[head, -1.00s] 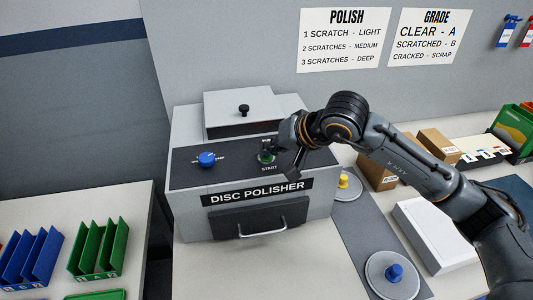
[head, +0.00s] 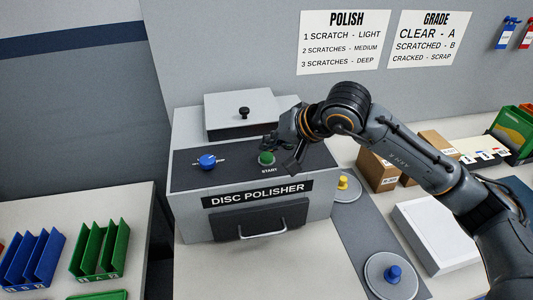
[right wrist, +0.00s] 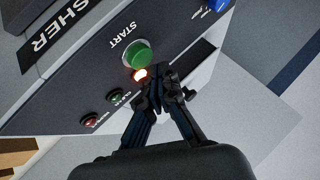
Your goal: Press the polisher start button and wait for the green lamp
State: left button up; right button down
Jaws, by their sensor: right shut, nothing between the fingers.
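The disc polisher (head: 190,205) stands in the middle of the head view. Its green start button (head: 267,158) is on the dark top panel, and it also shows in the right wrist view (right wrist: 137,53). My right gripper (head: 272,144) is shut and empty, just behind the button and apparently clear of it; its closed tips (right wrist: 160,84) show in the wrist view. A small lamp (right wrist: 140,74) beside the button glows orange. The green lamp (right wrist: 115,96) looks unlit, and a red lamp (right wrist: 90,120) looks dim. My left gripper is out of view.
A blue knob (head: 207,161) is left of the button, and a lidded box part (head: 244,113) rises behind the panel. Green bins (head: 99,248) and blue bins (head: 32,257) stand at the left. Discs with a yellow knob (head: 343,182) and a blue knob (head: 393,272) lie at right.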

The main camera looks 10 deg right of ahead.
aim_at(270, 157)
jog(key=shift+r, duration=0.1)
jog(key=shift+r+p, duration=1)
jog(key=shift+r, duration=1.45)
jog(key=shift+f, duration=0.15)
